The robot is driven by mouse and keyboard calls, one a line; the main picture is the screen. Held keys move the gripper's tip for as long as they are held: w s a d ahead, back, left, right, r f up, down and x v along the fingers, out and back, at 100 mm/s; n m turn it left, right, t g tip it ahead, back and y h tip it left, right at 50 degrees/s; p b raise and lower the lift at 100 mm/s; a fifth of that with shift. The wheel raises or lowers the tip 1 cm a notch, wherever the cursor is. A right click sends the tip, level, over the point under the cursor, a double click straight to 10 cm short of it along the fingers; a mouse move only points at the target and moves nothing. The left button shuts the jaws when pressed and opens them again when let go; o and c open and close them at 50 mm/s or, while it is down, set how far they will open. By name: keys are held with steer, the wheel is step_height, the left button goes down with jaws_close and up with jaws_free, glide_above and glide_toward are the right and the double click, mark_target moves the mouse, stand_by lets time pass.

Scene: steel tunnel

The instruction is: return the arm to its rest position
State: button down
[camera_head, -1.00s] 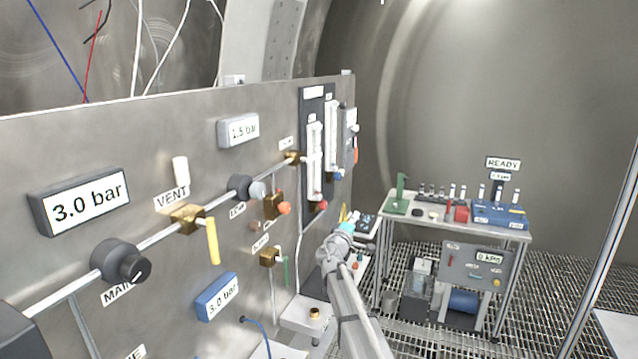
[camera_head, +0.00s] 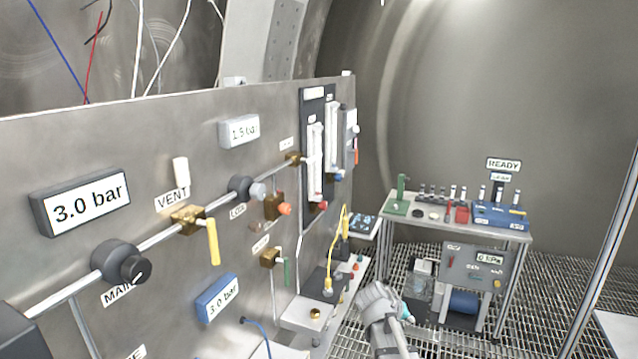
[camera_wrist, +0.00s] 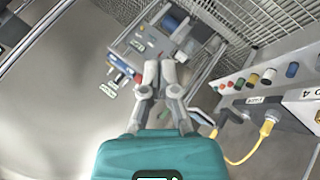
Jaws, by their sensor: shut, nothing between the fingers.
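My arm (camera_head: 382,312) shows at the bottom centre of the head view, in front of the grating floor and right of the panel's lower shelf. A small teal part of its wrist end (camera_head: 406,313) shows at its right side; the fingers cannot be made out there. In the wrist view my gripper (camera_wrist: 159,70) has its two grey fingers close together, with nothing between them. The fingers overlap the distant bench (camera_wrist: 150,45) only in the picture; they appear apart from everything.
The steel panel (camera_head: 130,250) with valves and gauges fills the left. A yellow cable (camera_head: 338,245) hangs by its shelf (camera_head: 312,315); it also shows in the wrist view (camera_wrist: 250,150). An instrument bench (camera_head: 455,228) stands behind, right of the arm. Grating floor (camera_head: 560,290) is open at right.

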steer(key=s+a+f+g+y, duration=0.2)
steer(key=s+a+y, duration=0.1)
steer(key=s, duration=0.5)
steer(key=s+a+f+g+y, duration=0.2)
steer(key=s+a+f+y, duration=0.1)
steer(key=s, duration=0.6)
steer(key=shift+a+f+y, duration=0.3)
steer(key=shift+a+y, duration=0.5)
steer(key=shift+y, duration=0.1)
